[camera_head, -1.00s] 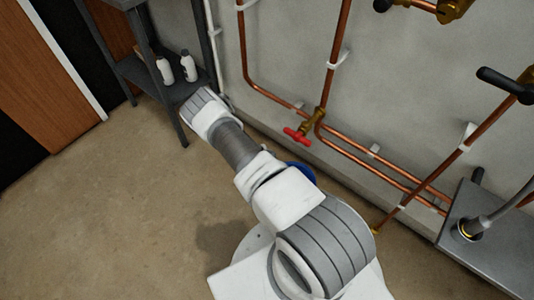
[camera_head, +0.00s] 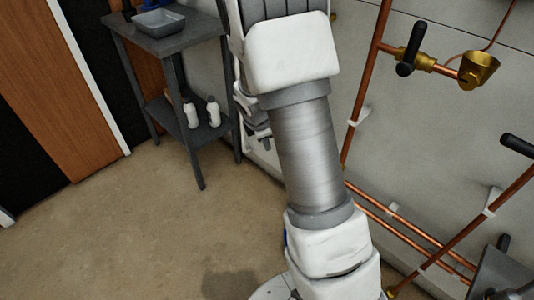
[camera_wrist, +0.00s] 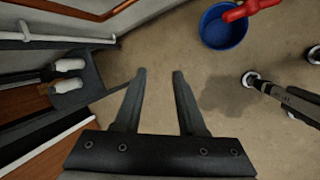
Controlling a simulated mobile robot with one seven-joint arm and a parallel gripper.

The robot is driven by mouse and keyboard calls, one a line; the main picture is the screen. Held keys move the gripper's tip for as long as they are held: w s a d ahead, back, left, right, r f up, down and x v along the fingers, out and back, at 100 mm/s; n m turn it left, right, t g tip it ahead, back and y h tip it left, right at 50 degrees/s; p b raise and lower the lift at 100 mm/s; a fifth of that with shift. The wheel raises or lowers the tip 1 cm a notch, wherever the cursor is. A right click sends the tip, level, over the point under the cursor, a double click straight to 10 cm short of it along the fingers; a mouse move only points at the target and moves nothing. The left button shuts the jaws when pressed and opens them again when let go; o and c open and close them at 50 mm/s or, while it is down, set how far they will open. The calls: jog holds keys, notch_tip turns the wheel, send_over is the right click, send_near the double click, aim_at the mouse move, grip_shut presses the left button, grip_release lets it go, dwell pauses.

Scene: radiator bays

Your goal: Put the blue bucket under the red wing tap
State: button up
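The blue bucket (camera_wrist: 222,32) stands on the floor at the top right of the wrist view. Only a blue sliver of it (camera_head: 285,236) shows beside my arm in the head view. The red wing tap (camera_wrist: 245,9) shows its red handle at the top edge of the wrist view, overlapping the bucket's rim in the picture. How the bucket lies beneath it I cannot tell exactly. In the head view my arm hides the tap. My gripper (camera_wrist: 159,74) is open and empty, fingers apart over bare floor, left of and apart from the bucket.
A grey shelf table (camera_head: 165,40) with a grey tray (camera_head: 159,22) on top and white bottles (camera_head: 213,111) below stands at the left. Copper pipes (camera_head: 400,225) run along the wall. Another tap (camera_head: 410,48) has a black handle. Floor at the left is free.

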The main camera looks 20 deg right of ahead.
jog(key=s+a+r+m, duration=0.2)
jog(key=s+r+m, duration=0.3)
jog(key=r, duration=0.5)
jog(key=s+a+r+m+y, duration=0.1)
jog(key=s+a+r+m, duration=0.1)
jog(key=s+r+m, duration=0.2)
jog(key=s+a+r+m+t+y, duration=0.1)
jog(key=s+a+r+m, duration=0.2)
jog(key=s, duration=0.7)
jog(key=s+a+r+m+y, duration=0.1)
jog(key=s+a+r+m, duration=0.2)
jog(key=s+r, duration=0.3)
jog(key=shift+s+a+m+t, duration=0.25)
jog(key=shift+s+m+t, duration=0.25)
jog(key=shift+m, duration=0.4)
notch_tip(320, 180, up, 23)
jog(key=p, duration=2.2)
jog(key=shift+f+p, duration=0.2)
jog(key=shift+p, duration=0.2)
jog(key=shift+d, duration=0.15)
